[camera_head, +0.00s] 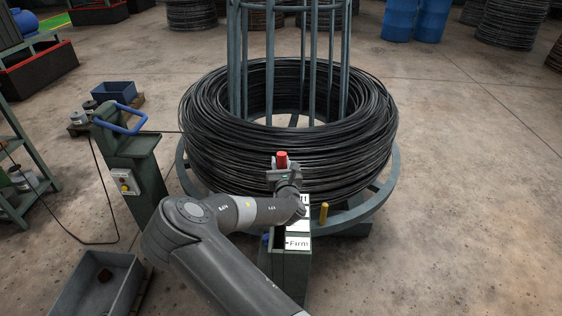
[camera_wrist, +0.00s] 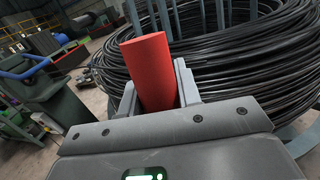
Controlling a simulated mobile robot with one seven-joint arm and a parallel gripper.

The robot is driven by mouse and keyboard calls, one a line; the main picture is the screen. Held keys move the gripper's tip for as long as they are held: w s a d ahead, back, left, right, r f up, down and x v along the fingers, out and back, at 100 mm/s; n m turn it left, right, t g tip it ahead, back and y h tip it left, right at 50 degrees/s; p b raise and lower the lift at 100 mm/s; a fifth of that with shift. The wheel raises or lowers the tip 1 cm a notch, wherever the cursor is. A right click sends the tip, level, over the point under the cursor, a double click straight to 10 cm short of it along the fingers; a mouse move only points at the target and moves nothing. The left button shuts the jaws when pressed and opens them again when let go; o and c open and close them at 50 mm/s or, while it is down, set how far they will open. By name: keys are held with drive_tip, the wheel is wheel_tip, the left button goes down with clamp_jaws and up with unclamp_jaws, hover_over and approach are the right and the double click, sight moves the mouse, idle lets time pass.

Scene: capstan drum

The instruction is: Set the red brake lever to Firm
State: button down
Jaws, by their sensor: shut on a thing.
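The red brake lever's knob (camera_head: 282,160) stands up between my gripper's fingers in front of the wire coil. In the wrist view the red knob (camera_wrist: 151,70) is a smooth cylinder, tilted in the picture. My gripper (camera_head: 283,166) is shut on it, and the fingers (camera_wrist: 158,92) sit on both sides of its lower part. A white label reading "Firm" (camera_head: 298,243) is on top of the green lever stand (camera_head: 292,265), at its near end. The knob is beyond that label, toward the coil. A second label behind it is mostly covered by my arm. The lever's lower part is hidden.
A large coil of black wire (camera_head: 350,140) lies on a round grey-blue frame with upright bars. A green post (camera_head: 135,165) with a blue handle (camera_head: 130,120) stands left. A yellow peg (camera_head: 323,214) is right of the stand. A grey bin (camera_head: 98,285) is at lower left. Floor at right is clear.

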drive_tip(key=s+f+n+t+y, duration=0.1)
drive_tip(key=s+f+t, duration=0.1)
drive_tip(key=s, duration=1.1)
drive_tip(key=s+f+n+t+y, duration=0.1)
drive_tip(key=s+t, duration=0.4)
drive_tip(key=s, duration=0.8)
drive_tip(key=shift+s+f+n+y, duration=0.4)
drive_tip(key=shift+f+y, duration=0.05)
drive_tip(key=shift+y, duration=0.15)
drive_tip(key=c, duration=1.1)
unclamp_jaws()
drive_tip(key=shift+o, duration=0.2)
drive_tip(key=v, duration=1)
drive_tip(key=shift+s+f, duration=0.2)
drive_tip(key=shift+f, duration=0.1)
drive_tip(key=shift+d, duration=0.1)
